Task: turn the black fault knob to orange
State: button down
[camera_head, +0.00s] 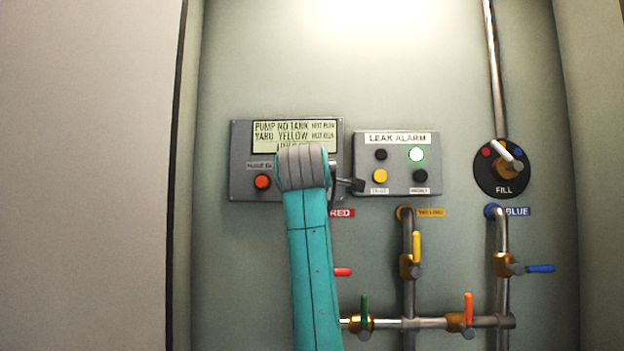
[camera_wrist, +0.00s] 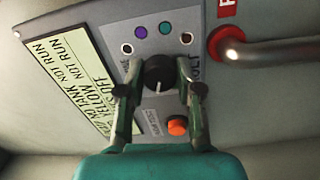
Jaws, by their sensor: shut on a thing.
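The black fault knob (camera_wrist: 158,72) shows in the wrist view on the grey pump panel, with a short white pointer line on the side toward my palm. My gripper (camera_wrist: 160,84) has one finger on each side of the knob and is shut on it. I see no orange dot; the fingers cover part of the surround. In the head view my arm hides the knob, and only a dark bit of my gripper shows right of the arm.
The pump panel has a text display (camera_head: 293,135) and an orange button (camera_wrist: 177,125), close to my right finger in the wrist view. A leak alarm box (camera_head: 397,181) with a lit green lamp is to the right. Pipes, valves and a fill dial (camera_head: 502,169) stand beyond.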

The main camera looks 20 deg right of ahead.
jog(key=shift+d+r, duration=0.1)
jog(key=shift+r, duration=0.05)
jog(key=c, duration=0.8)
grip_release()
jog(key=shift+o, duration=0.2)
jog(key=shift+s, duration=0.1)
jog(key=v, duration=1.1)
jog(key=shift+s+a, duration=0.2)
jog(key=shift+s, duration=0.15)
